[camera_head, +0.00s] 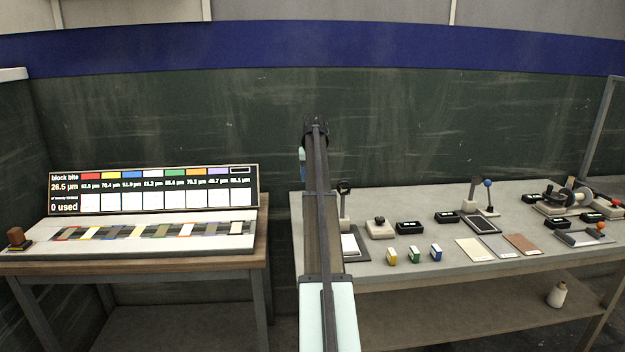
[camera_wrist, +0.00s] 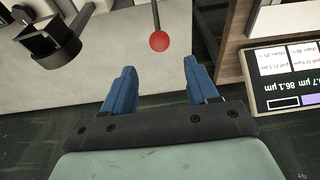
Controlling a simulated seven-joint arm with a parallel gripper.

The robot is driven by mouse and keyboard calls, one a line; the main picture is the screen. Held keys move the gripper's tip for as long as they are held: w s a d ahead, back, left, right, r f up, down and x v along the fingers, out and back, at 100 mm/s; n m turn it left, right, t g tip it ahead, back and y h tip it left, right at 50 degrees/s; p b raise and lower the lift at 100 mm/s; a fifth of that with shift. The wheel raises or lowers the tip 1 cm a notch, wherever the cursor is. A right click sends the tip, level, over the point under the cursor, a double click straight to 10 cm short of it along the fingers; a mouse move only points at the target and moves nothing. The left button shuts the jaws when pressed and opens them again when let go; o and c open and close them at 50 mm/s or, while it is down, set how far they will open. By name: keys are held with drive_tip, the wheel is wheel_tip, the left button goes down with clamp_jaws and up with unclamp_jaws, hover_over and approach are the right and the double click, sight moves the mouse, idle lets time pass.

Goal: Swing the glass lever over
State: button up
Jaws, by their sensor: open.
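In the wrist view a thin lever with a red ball knob (camera_wrist: 159,41) stands at the top middle, just beyond my fingertips and roughly centred between them. My gripper (camera_wrist: 160,74) has its two blue fingers apart, with nothing between them; they do not appear to touch the knob. A black round-ended fitting (camera_wrist: 50,38) sits left of the lever and may be the glass, but I cannot tell. A dark ring-topped post (camera_head: 344,188) shows just right of the arm.
The right bench (camera_head: 400,268) carries a lever with a blue ball (camera_head: 487,183), black boxes, small coloured blocks and flat sample plates. The left table holds a display board (camera_head: 153,190). It also shows at the right of the wrist view (camera_wrist: 290,82). A gap separates the tables.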

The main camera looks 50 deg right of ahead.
drive_tip(key=shift+x, duration=4.35)
drive_tip(key=shift+f, duration=0.1)
drive_tip(key=shift+c, duration=0.2)
drive_tip(key=c, duration=0.7)
